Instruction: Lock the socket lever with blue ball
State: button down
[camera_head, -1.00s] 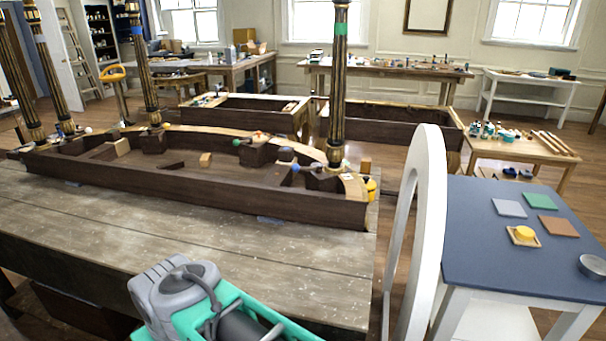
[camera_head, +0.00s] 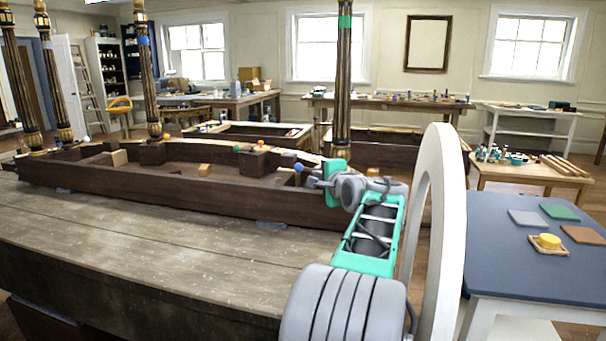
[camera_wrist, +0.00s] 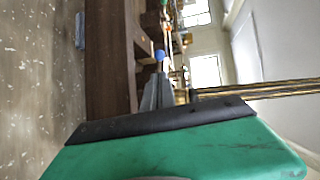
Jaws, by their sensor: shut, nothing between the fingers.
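The blue ball (camera_head: 298,167) of a socket lever shows at the right end of the dark wooden console frame (camera_head: 150,185), near the foot of the green-banded gilt leg (camera_head: 343,90). The lever's arm and its socket are mostly hidden behind my gripper. My gripper (camera_head: 312,182) is shut and empty, just right of the ball and close to it. In the wrist view the blue ball (camera_wrist: 160,55) is just beyond the shut fingertips (camera_wrist: 159,78). I cannot tell whether they touch.
Other gilt legs, one with a blue band (camera_head: 144,60), stand along the left part of the frame. A green ball (camera_head: 237,149) shows further along it. A white arch (camera_head: 437,220) and a blue-topped table (camera_head: 500,240) stand close on my right.

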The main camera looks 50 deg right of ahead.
aim_at(299, 168)
jog(key=p+x, duration=0.1)
jog(key=x, duration=1.3)
jog(key=shift+w+a, duration=0.15)
jog(key=shift+w, duration=0.1)
